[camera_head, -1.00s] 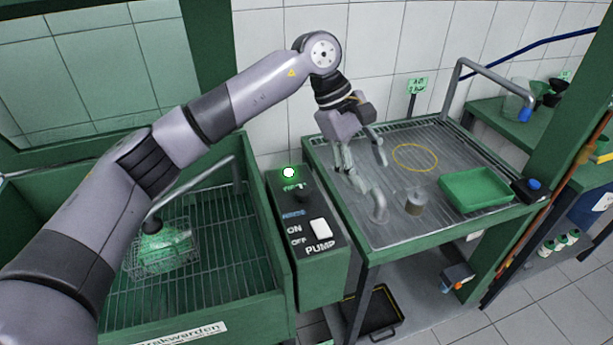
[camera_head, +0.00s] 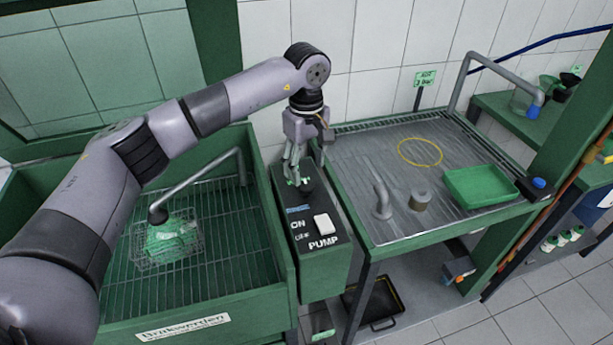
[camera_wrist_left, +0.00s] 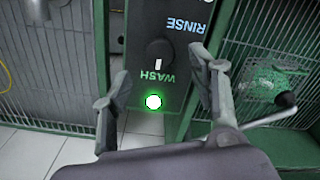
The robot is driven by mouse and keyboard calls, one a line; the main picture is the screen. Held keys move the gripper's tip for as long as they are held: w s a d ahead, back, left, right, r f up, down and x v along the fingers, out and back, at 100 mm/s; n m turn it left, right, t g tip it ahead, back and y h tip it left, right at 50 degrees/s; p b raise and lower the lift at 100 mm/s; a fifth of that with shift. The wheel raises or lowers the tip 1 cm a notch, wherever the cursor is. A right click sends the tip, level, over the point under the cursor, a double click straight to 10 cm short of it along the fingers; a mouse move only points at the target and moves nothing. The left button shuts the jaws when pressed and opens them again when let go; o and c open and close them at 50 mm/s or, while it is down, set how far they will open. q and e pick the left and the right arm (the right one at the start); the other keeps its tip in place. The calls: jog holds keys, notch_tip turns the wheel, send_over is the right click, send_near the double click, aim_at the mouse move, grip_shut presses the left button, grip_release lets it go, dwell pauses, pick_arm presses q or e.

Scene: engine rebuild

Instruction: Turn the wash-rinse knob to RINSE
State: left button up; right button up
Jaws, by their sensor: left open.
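The wash-rinse knob (camera_wrist_left: 158,53) is a dark round knob with a white pointer mark on the control panel. In the left wrist view its mark points toward the WASH label, beside a lit green lamp (camera_wrist_left: 153,102); the blue RINSE label (camera_wrist_left: 186,25) is on the other side. In the head view the knob (camera_head: 306,185) shows just under my left gripper (camera_head: 304,176). My left gripper is open, with its fingers apart above the panel; in the left wrist view (camera_wrist_left: 160,95) the knob shows between and beyond the fingertips. Touching is not visible. My right gripper is not in view.
A white PUMP switch (camera_head: 323,224) sits on the same panel (camera_head: 320,262). A green wash basin (camera_head: 225,305) with a wire basket (camera_head: 168,245) is at left. A draining table with a green tray (camera_head: 480,187) and a small metal cylinder (camera_head: 419,200) is at right.

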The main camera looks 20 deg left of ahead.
aim_at(306, 185)
pick_arm(q)
jog(key=shift+f+p, duration=0.45)
jog(key=shift+f, duration=2.25)
jog(key=shift+c, duration=0.5)
jog(key=c, duration=1.1)
